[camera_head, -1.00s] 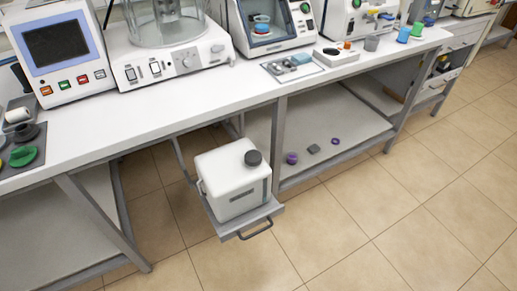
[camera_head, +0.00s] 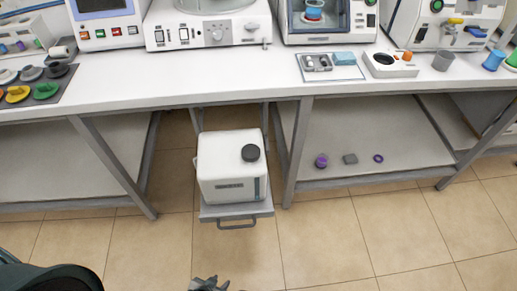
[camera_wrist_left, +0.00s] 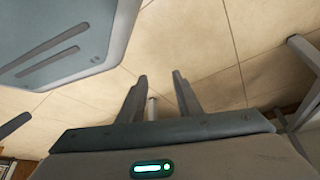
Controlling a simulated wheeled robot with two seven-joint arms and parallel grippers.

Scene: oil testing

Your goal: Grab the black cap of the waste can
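The waste can (camera_head: 228,172) is a white box-shaped container with a grey label, upright on a pulled-out grey tray (camera_head: 209,213) under the bench. Its round black cap (camera_head: 250,153) sits on top, towards the right side. My left gripper (camera_head: 209,283) shows at the bottom edge of the head view, below and apart from the can, partly cut off. In the left wrist view my left gripper (camera_wrist_left: 160,76) has its two fingers apart over the floor, with nothing between them. The can is not recognisable in that view. My right gripper is not in view.
A white bench (camera_head: 190,84) with instruments spans the scene above the can. Its grey legs stand on both sides. A lower shelf (camera_head: 405,152) at right holds small purple and grey items. The tiled floor (camera_head: 330,240) in front is clear.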

